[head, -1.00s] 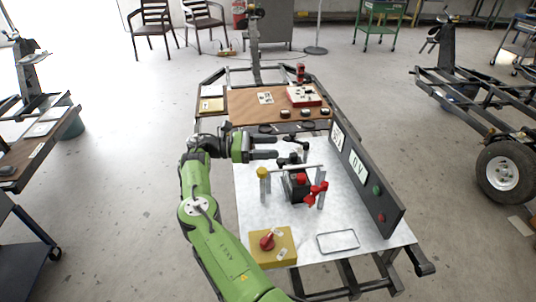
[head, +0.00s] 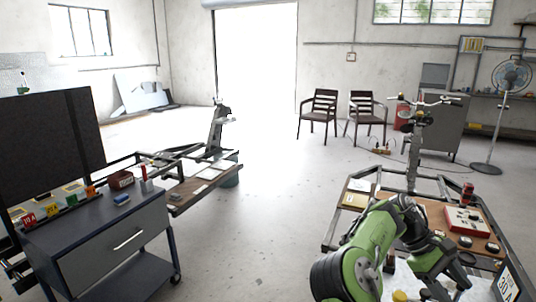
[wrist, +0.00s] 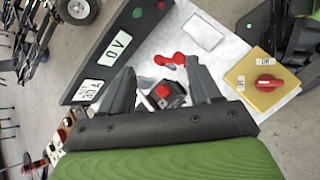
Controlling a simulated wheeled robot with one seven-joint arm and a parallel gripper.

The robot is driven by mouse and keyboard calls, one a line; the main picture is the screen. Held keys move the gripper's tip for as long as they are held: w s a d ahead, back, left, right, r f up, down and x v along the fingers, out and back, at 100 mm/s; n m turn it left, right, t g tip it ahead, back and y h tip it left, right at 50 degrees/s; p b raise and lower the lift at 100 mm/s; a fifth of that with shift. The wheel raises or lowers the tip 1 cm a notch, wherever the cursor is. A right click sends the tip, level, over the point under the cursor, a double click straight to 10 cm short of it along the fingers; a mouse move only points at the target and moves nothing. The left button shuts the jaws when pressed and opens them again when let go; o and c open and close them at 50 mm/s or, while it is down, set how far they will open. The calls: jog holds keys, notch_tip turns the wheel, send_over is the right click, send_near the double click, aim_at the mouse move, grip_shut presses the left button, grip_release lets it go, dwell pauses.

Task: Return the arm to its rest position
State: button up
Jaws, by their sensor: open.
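My green arm (head: 368,252) is bent at the lower right of the head view, its dark wrist and gripper hanging over the white-topped bench (head: 468,290). In the wrist view my gripper (wrist: 163,82) is open, its two dark fingers spread apart. A black block with a red top (wrist: 168,94) shows between the fingers, apparently below them; I see no grip on it. A red clamp-like part (wrist: 168,60) is just beyond it. The yellow box with a red knob (wrist: 262,82) is to the right.
A dark panel with displays (wrist: 118,45) stands along the bench; its edge shows in the head view. A brown board carries a red-and-white box (head: 466,220). A grey drawer cabinet (head: 115,240) stands at left. Open floor (head: 250,245) lies between.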

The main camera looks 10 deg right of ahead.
jog(key=s+a+r+m+t+y, duration=0.15)
jog(key=s+a+t, duration=0.3)
jog(key=a, duration=0.65)
jog(key=s+a+r+t+y, duration=0.1)
jog(key=s+a+t+y, duration=0.3)
jog(key=a, duration=0.6)
jog(key=s+a+r+m+t+y, duration=0.1)
jog(key=s+a+t, duration=0.45)
jog(key=a, duration=0.55)
notch_tip(320, 180, up, 14)
jog(key=s+p, duration=0.1)
jog(key=p, duration=1.3)
jog(key=shift+a+g, duration=0.25)
jog(key=shift+g, duration=0.15)
jog(key=shift+h, duration=0.25)
